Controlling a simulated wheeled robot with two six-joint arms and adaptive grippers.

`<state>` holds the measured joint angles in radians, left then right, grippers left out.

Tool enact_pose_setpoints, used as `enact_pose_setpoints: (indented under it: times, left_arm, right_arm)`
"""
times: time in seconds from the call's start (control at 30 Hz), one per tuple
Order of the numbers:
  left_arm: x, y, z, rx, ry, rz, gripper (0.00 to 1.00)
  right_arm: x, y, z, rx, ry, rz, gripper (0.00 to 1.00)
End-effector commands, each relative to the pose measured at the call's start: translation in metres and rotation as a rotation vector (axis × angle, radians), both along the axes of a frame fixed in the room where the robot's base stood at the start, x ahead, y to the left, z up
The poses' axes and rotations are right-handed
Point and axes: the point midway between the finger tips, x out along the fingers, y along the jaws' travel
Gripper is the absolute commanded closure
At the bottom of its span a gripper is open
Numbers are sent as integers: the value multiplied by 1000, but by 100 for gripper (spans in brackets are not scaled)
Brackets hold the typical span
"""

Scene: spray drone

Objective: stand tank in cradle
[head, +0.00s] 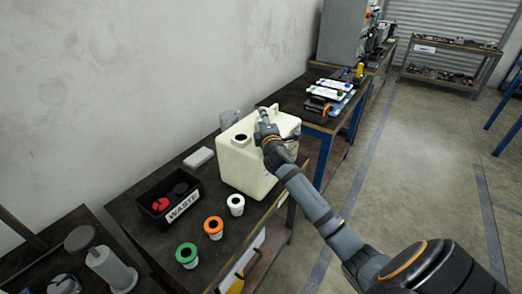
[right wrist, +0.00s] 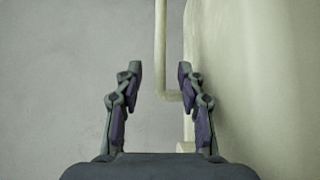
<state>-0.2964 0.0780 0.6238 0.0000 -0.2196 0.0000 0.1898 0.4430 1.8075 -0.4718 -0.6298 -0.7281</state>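A cream tank (head: 245,170) with a dark round opening on top stands on the dark bench (head: 150,230). My right gripper (head: 263,117) is at the top of the tank, by its handle. In the right wrist view the two fingers of my right gripper (right wrist: 158,75) are spread apart. A pale bar of the tank's handle (right wrist: 161,45) shows in the gap, and the tank's wall (right wrist: 260,80) fills the right side. I cannot tell how deep the bar is between the fingers. My left gripper is not in view. I cannot make out a cradle.
A black waste bin (head: 158,218) with red and dark items stands left of the tank. White (head: 236,207), orange (head: 213,230) and green-topped (head: 187,257) pots line the front edge. A white block (head: 198,158) lies behind. Another bench (head: 295,100) adjoins at the back right.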

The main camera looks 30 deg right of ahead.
Motion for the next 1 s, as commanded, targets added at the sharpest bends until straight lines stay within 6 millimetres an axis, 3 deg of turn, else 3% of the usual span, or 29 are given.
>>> enact_pose_setpoints:
  times: [0.17,0.4,0.47,0.7,1.0]
  left_arm:
    - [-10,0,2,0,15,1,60]
    - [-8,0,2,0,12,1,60]
    - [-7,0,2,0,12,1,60]
    - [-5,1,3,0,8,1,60]
    - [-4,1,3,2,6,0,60]
  right_arm:
    - [24,-9,1,2,-1,0,61]
    - [26,-10,0,0,0,1,61]
    - [26,-10,0,0,0,1,66]
    - [26,-10,0,0,0,1,99]
    - [26,-10,0,0,1,1,100]
